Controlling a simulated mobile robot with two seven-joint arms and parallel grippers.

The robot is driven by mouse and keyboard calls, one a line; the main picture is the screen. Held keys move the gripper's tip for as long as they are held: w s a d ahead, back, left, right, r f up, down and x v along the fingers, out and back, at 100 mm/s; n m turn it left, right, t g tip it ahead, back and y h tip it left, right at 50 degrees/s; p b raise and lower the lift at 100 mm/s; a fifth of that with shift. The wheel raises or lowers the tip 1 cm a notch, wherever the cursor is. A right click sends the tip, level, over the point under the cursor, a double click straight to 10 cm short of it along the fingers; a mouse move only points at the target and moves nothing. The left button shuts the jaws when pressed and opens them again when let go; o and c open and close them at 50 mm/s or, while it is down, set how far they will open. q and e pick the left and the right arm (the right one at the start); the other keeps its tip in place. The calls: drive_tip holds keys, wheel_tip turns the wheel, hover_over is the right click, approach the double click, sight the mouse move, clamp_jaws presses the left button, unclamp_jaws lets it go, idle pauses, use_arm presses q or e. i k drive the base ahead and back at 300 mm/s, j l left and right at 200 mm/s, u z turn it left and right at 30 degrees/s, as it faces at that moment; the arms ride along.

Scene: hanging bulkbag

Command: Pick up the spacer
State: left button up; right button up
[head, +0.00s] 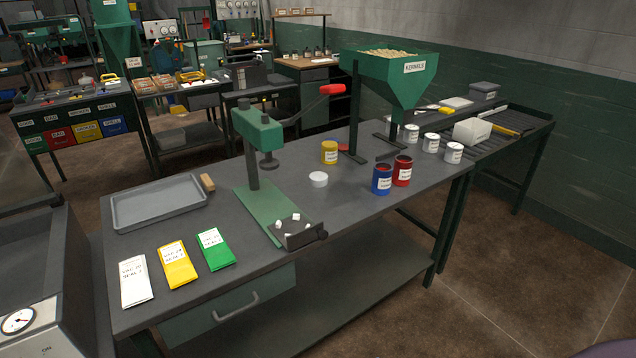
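No object in the head view is labelled as the spacer, and I cannot tell for certain which one it is. A short white round piece (318,180) lies on the grey workbench (345,215), right of the green lever press (258,140). A small tan block (207,182) stands at the right end of a shallow grey tray (158,203). Small white pieces (290,222) sit on the dark plate at the front of the press base. Neither of my grippers is in view.
White, yellow and green packets (176,264) lie at the bench's front left. A yellow can (329,152), a blue can (382,179) and a red can (402,171) stand at right, below the green kernels hopper (398,75). The press's red-handled lever (331,89) sticks out rightward.

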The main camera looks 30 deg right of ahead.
sight(318, 179)
drive_tip(key=i+l+u, duration=0.1)
drive_tip(key=l, duration=0.35)
drive_tip(key=i+l+u, duration=0.15)
drive_tip(key=l, duration=0.25)
drive_tip(key=i+l+u, duration=0.1)
drive_tip(key=l, duration=0.35)
